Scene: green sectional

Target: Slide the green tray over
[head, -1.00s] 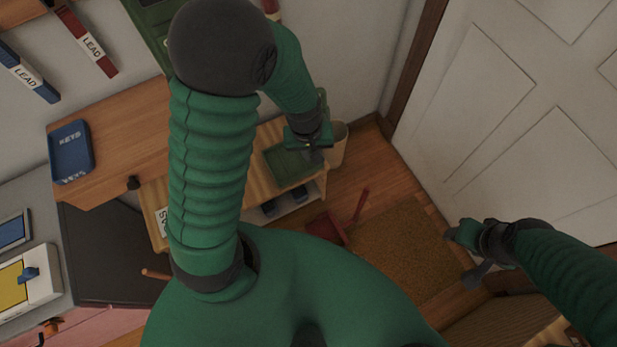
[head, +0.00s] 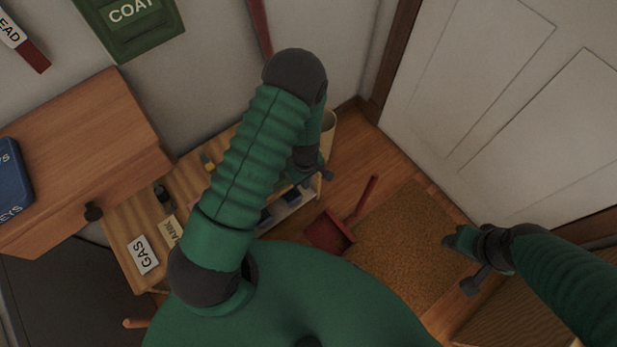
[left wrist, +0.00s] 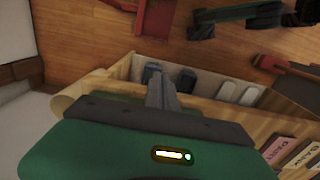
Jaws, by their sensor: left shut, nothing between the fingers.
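The green tray is hidden behind my left arm in the head view. A small green strip at the lower right of the left wrist view may be its edge, but I cannot tell. My left gripper (head: 322,175) is at the right end of the low wooden bench (head: 130,225), mostly covered by its own arm. In the left wrist view its fingers (left wrist: 160,90) are together and empty, over the bench's edge. My right gripper (head: 468,262) hangs over the floor at the right, away from the bench; its jaw opening is unclear.
GAS (head: 143,254) and other cards lie on the bench's left part. Blue and pale shoes (left wrist: 187,80) sit on its lower shelf. A red dustpan (head: 328,232) lies on the floor near the brown doormat (head: 400,245). A white door (head: 520,100) stands behind.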

